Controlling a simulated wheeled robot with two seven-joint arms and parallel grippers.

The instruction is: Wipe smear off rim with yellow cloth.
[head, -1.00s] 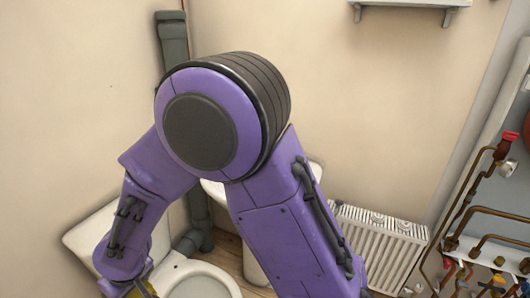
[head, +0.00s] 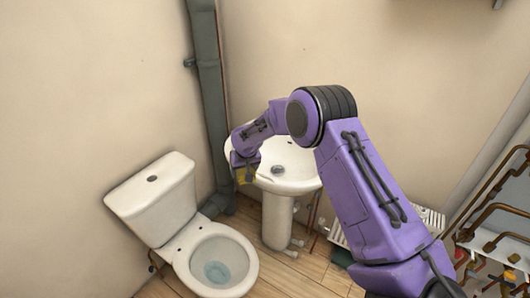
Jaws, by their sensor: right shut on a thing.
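My right gripper (head: 241,164) reaches in from the right and is small in the head view. It is shut on the yellow cloth (head: 246,175), of which a small patch shows below it. The gripper and cloth are at the left edge of the white washbasin (head: 296,184); I cannot tell whether the cloth touches its rim. The white toilet (head: 240,252) stands to the lower left with its bowl open. No smear can be made out on either rim. My left gripper is out of view.
A grey waste pipe (head: 208,85) runs up the corner behind the toilet cistern (head: 158,205). A white radiator (head: 428,218) and copper pipework (head: 500,222) are at the right. Wooden floor (head: 279,268) shows between toilet and basin pedestal.

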